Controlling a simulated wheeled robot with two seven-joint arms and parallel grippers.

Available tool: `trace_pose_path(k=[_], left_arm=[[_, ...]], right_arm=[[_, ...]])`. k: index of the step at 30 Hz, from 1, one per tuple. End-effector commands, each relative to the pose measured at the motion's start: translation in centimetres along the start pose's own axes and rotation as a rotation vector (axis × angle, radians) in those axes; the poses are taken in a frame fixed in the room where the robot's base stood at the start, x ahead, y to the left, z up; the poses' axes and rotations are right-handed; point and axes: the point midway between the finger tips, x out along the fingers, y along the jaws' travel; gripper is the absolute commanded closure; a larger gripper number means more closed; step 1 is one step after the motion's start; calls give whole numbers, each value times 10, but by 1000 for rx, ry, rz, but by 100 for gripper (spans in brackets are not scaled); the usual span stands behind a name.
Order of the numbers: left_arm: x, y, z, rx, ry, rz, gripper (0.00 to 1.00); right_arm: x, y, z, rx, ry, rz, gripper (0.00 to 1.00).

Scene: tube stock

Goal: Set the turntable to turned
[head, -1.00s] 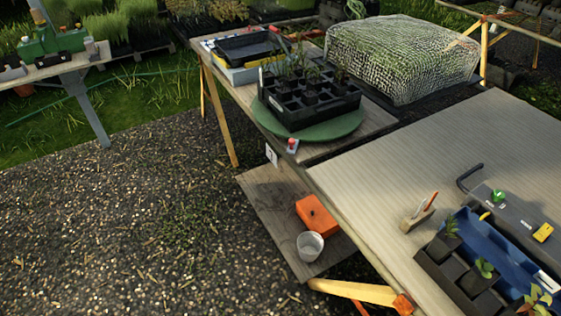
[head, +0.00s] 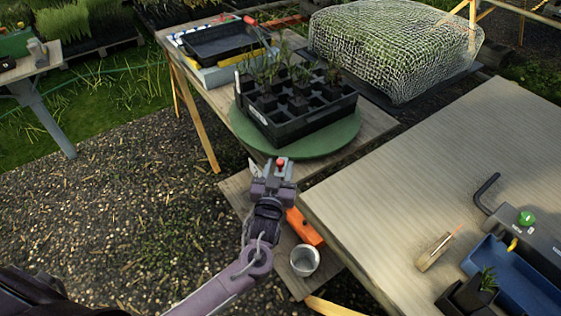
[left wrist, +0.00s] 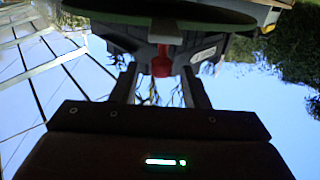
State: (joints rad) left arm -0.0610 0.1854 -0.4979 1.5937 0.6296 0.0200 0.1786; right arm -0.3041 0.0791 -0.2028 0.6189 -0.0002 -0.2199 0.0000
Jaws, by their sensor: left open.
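The turntable (head: 343,139) is a green disc on the back table, with a black cell tray (head: 312,120) of seedlings on it. A red knob (head: 281,160) on a pale mount is at the disc's front edge. My left gripper (head: 273,168) is at this edge, open, its fingers pointing at the knob. In the left wrist view, which looks upside down, the red knob (left wrist: 161,63) is between the two finger tips (left wrist: 160,80). I cannot tell whether either finger touches it. The green disc's edge (left wrist: 215,17) shows above. My right gripper is out of view.
A grey ribbed table (head: 420,150) stands close on the right, with a blue tray (head: 515,275) on it. A low shelf holds an orange box (head: 304,228) and a pale cup (head: 304,260). A netted bed (head: 395,50) is behind. Gravel on the left is clear.

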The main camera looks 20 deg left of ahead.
Motion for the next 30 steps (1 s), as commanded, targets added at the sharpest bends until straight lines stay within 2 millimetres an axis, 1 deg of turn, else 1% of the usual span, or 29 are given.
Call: trace_pose_path(k=[1, 3, 6, 15, 24, 25, 30], left_arm=[[8, 0, -1, 1, 1, -1, 59], [15, 0, 0, 0, 1, -1, 59], [22, 0, 0, 0, 0, -1, 59], [24, 0, 1, 0, -2, 0, 59], [24, 0, 1, 0, -2, 0, 98], [24, 0, 1, 0, -2, 0, 100], [24, 0, 1, 0, -2, 0, 100]], right_arm=[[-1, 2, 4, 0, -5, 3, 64], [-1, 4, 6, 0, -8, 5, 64], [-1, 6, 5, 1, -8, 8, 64], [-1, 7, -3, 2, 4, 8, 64], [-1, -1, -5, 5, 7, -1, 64], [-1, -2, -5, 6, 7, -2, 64], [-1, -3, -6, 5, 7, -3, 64]])
